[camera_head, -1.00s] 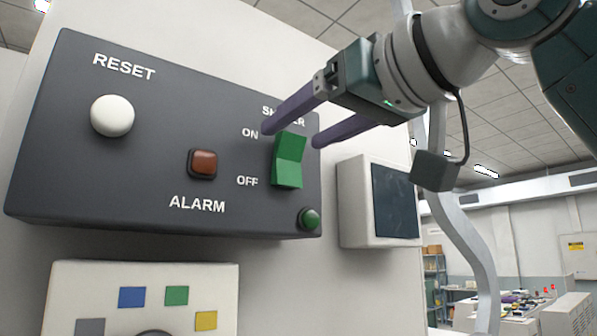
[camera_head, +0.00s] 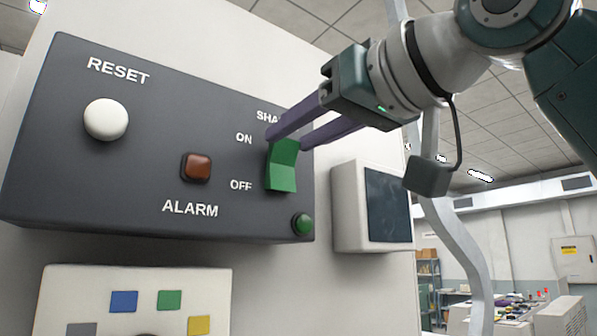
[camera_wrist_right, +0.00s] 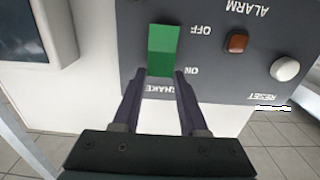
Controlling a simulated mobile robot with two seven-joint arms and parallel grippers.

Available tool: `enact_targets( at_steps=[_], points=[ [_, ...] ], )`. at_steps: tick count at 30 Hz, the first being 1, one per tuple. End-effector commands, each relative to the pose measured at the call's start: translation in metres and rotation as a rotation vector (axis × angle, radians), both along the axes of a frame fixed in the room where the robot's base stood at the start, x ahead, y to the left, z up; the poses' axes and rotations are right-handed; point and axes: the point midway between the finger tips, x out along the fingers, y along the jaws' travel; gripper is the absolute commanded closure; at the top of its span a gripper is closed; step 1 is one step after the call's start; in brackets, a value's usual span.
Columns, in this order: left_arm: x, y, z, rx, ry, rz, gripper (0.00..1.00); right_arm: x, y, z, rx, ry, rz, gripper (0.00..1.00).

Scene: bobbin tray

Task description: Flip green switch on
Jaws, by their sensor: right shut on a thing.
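The green rocker switch (camera_head: 281,175) is on the right part of the dark control box (camera_head: 120,180), beside the ON and OFF labels, with a crease across its middle. My right gripper (camera_head: 286,143) reaches in from the upper right. Its two purple fingers are shut on the upper, ON end of the switch, one on each side. In the right wrist view the switch (camera_wrist_right: 163,42) appears upside down, with the fingertips (camera_wrist_right: 161,73) at its ON end. The fingers hide part of the label above the switch. My left gripper is not in view.
On the box are a white RESET knob (camera_head: 106,119), a red-brown ALARM button (camera_head: 196,167) and a round green button (camera_head: 302,224) below the switch. A white unit with a dark screen (camera_head: 387,206) is mounted to the right. A panel with coloured squares (camera_head: 70,290) is below.

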Motion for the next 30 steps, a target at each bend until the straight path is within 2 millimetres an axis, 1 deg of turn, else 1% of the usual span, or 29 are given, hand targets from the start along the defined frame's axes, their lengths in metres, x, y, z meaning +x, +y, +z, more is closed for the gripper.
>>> enact_targets(
  at_steps=[5,15,19,27,28,30],
  points=[
    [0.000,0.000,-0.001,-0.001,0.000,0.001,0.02,0.002,0.001,0.004,-0.030,0.036,-0.001,1.00],
    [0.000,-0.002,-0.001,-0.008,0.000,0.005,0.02,0.009,0.006,0.011,-0.173,0.239,-0.002,1.00],
    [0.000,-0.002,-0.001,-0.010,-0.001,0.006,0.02,0.009,0.006,0.011,-0.193,0.266,-0.002,1.00],
    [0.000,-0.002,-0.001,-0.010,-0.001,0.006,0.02,0.009,0.007,0.011,-0.195,0.268,-0.001,1.00],
    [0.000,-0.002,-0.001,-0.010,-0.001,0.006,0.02,0.009,0.007,0.011,-0.195,0.268,-0.001,0.55],
    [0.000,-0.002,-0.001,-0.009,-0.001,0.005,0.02,0.009,0.006,0.011,-0.195,0.268,-0.001,0.48]
  ],
)
